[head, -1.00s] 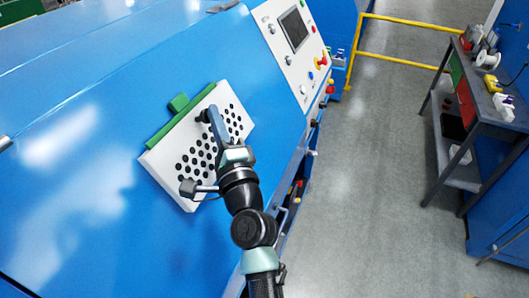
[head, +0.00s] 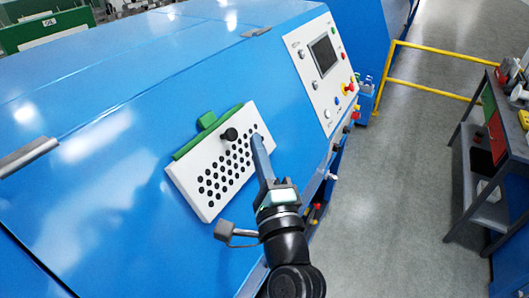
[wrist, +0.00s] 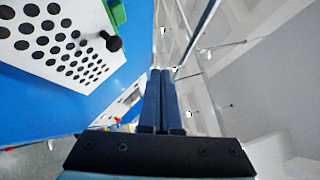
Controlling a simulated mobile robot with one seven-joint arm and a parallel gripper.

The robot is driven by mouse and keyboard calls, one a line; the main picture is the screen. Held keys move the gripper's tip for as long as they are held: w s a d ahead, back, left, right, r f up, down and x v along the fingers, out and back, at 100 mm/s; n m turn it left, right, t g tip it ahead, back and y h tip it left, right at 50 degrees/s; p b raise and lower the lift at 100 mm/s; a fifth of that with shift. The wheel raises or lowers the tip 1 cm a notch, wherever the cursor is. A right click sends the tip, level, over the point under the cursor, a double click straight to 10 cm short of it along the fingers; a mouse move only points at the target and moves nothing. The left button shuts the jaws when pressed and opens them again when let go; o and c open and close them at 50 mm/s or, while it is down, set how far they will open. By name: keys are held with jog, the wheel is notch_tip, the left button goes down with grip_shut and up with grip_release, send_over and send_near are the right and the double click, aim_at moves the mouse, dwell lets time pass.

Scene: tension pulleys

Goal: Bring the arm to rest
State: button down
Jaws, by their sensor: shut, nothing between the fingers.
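My gripper (head: 258,140) is in front of the white perforated panel on the blue machine in the head view. Its fingers are shut together and hold nothing; the wrist view shows the two dark blue fingers (wrist: 160,72) side by side. In the head view the fingers overlap the panel's right part; I cannot tell the exact gap. My arm comes up from the bottom of the head view.
The white panel (head: 215,199) has rows of dark holes, a black knob (head: 229,135) and a green strip (head: 190,146). A control panel (head: 308,68), yellow railing (head: 430,52) and grey workbench (head: 470,122) stand to the right. The floor (head: 385,200) between is clear.

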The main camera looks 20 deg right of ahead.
jog(key=s+a+r+n+t+y+b, duration=0.1)
jog(key=s+a+r+n+t+b, duration=0.2)
jog(key=r+n, duration=0.8)
jog(key=s+a+r+n+t+y+b, duration=0.1)
jog(key=s+a+r+n+t+b, duration=0.3)
jog(key=s+a+r+n+b, duration=0.4)
jog(key=s+a+r+n, duration=0.2)
jog(key=a+r+n, duration=0.1)
jog(key=r, duration=0.2)
jog(key=shift+s+a+r+y, duration=0.15)
jog(key=shift+s+a+y, duration=0.05)
jog(key=shift+s+y, duration=0.15)
